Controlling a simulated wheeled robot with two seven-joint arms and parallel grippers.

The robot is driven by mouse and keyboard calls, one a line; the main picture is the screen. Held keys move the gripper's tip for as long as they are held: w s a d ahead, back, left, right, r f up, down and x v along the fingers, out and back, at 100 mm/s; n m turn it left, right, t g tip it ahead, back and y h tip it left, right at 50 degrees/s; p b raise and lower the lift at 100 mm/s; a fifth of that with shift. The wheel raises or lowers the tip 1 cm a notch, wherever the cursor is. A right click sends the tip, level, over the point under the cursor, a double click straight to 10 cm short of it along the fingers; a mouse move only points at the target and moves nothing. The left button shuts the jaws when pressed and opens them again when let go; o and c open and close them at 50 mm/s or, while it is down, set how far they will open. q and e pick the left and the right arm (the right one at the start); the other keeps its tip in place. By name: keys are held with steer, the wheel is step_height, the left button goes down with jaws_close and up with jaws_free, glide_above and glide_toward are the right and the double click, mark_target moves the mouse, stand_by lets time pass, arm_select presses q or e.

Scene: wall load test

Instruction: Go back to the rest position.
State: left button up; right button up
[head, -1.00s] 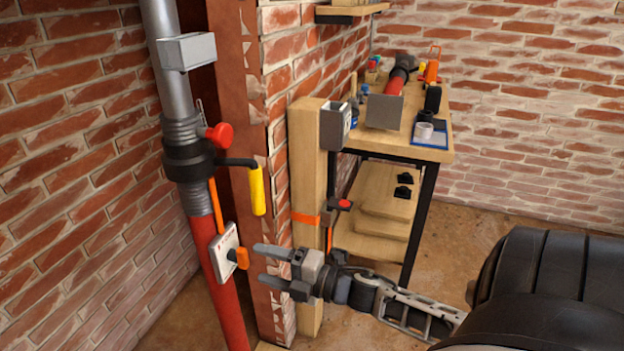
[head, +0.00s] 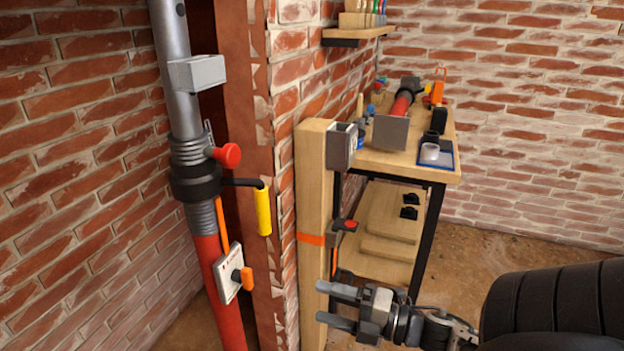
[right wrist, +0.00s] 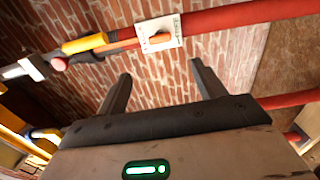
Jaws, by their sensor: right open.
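My right gripper (head: 338,304) is open and empty at the lower middle of the head view, in front of the wooden post's foot and right of the red and grey prop. In the right wrist view its two fingers (right wrist: 157,88) stand apart with only brick wall between them. The prop (head: 205,170) stands slightly tilted by the wall opening, with a red knob (head: 228,155), a yellow-gripped handle (head: 263,212) and a white plate with an orange switch (head: 229,274). The prop also crosses the top of the right wrist view (right wrist: 225,20). My left gripper is not in view.
A wooden post (head: 314,180) with an orange band and a grey box (head: 341,146) stands beside the brick wall end. Behind it is a workbench (head: 395,160) with tools and a lower shelf. Open floor (head: 480,245) lies right of the bench.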

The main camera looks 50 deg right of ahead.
steer(key=s+a+f+m+g+h+p, duration=0.1)
steer(key=a+f+m+g, duration=0.2)
steer(key=a+m, duration=0.7)
steer(key=s+a+f+m+g+h+p, duration=0.1)
steer(key=a+f+m+g+h, duration=0.1)
steer(key=a+m, duration=0.8)
steer(key=shift+s+a+f+g, duration=0.35)
steer(key=shift+a+f+g, duration=0.05)
steer(key=shift+a, duration=0.7)
